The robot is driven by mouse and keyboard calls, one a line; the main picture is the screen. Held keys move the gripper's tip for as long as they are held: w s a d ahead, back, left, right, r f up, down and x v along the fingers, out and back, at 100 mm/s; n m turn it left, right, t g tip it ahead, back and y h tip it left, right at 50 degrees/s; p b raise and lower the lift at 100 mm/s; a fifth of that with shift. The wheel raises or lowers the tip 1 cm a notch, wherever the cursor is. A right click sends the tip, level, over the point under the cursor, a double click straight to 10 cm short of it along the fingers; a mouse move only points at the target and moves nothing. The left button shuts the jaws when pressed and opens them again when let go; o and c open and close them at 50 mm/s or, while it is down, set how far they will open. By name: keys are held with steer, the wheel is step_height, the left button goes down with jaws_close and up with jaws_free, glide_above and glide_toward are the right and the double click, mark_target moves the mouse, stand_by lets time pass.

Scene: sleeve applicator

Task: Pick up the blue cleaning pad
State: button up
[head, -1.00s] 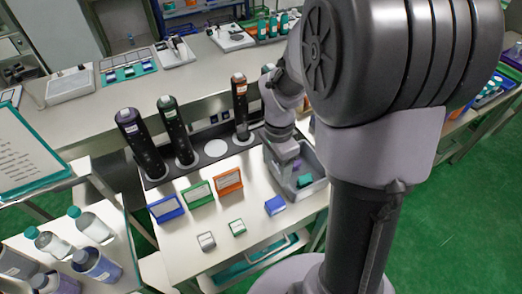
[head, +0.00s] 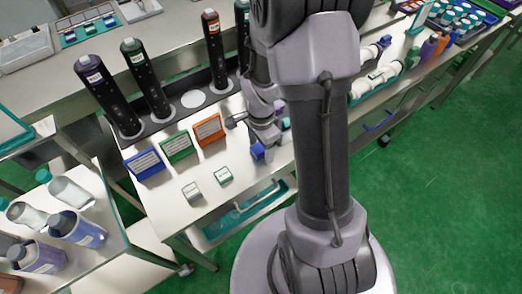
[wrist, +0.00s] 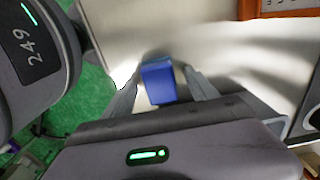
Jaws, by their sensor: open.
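The blue cleaning pad (head: 257,152) is a small blue block on the pale bench near its front edge, partly hidden by my arm in the head view. In the wrist view the blue pad (wrist: 158,82) shows between the two fingers of my gripper (wrist: 163,86). The fingers are apart, one on each side of the pad, with a gap visible on the left.
Tall dark bottles stand in a rack (head: 165,118) farther back. Open bench lies around the small pads.

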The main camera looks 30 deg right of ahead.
steer(key=c, duration=1.5)
steer(key=shift+o, duration=0.2)
steer(key=shift+r, duration=0.2)
step_height(320, 180, up, 3)
steer(key=p, duration=0.2)
steer(key=shift+r+p, duration=0.2)
steer(key=shift+p, duration=0.1)
steer(key=s+a+r+b, duration=0.1)
steer(key=s+a+b, duration=0.8)
steer(key=s+b, duration=0.2)
steer(key=shift+s+a+r+b, duration=0.2)
steer(key=shift+s+a+b, duration=0.2)
steer(key=shift+s, duration=0.4)
